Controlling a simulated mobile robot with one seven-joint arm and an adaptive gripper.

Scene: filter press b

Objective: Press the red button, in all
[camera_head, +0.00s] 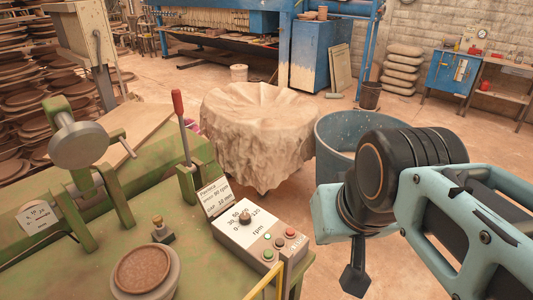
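The red button (291,233) is at the right end of a row of small buttons on a grey-white control box (250,240). A darker button (279,242) and a green button (268,254) sit beside it, nearer to me. The box also has a dark rpm dial (245,218) and stands at the right edge of the green machine. My gripper (355,280) hangs to the right of the box, apart from the button. Only a dark finger-like part of it shows, pointing down, so its opening cannot be told.
A lever with a red handle (178,105) rises behind the box, beside a white label card (214,195). A yellow bar (265,283) stands near the box's front. A cloth-draped round form (258,130) and a blue-grey tub (335,135) stand beyond. Space above the box looks clear.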

